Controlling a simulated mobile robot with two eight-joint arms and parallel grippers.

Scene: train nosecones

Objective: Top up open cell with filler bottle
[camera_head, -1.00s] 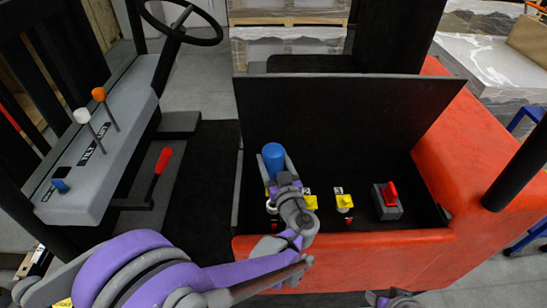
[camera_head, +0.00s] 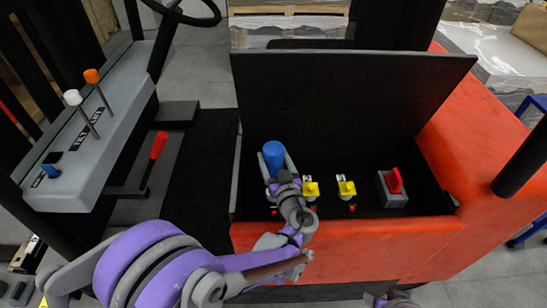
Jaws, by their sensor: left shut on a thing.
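The blue filler bottle (camera_head: 273,158) stands about upright over the left part of the open battery bay (camera_head: 400,158). My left gripper (camera_head: 276,170) is shut on it, and my wrist hides the bottle's lower part. Two yellow cell caps (camera_head: 311,189) and (camera_head: 346,187) stand to the right of the bottle, each with a small red part in front. Another small red part lies just left of my wrist. The open cell's mouth is hidden, so I cannot tell whether the bottle touches it. A small part of my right gripper (camera_head: 388,300) shows at the bottom edge.
A grey block with a red handle (camera_head: 393,183) sits at the bay's right. The raised black lid (camera_head: 350,95) stands behind the bay, the orange body wall (camera_head: 350,250) in front. A red-handled lever (camera_head: 157,147) and a steering wheel are at left.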

